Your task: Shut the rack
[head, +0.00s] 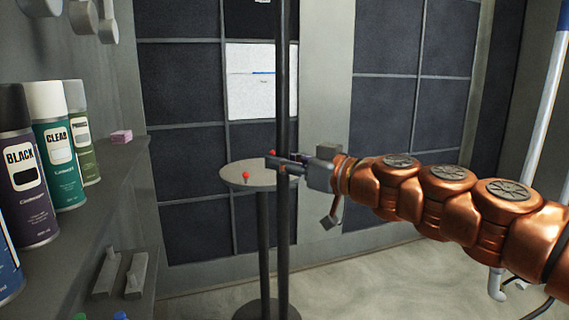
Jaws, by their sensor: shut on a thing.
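A dark vertical bar (282,80) runs from the top of the head view down past a small round table. My gripper (278,162) reaches in from the right, and its dark fingers are shut on the bar at about mid-height. The fingers hide a short part of the bar. A grey shelf unit (105,165) stands along the left side, with spray cans on it. No part is labelled as the rack, and I cannot tell whether the bar belongs to the shelf unit.
A round table (235,181) with a small red object (246,175) stands behind the bar. Bare floor (400,275) shows at lower right.

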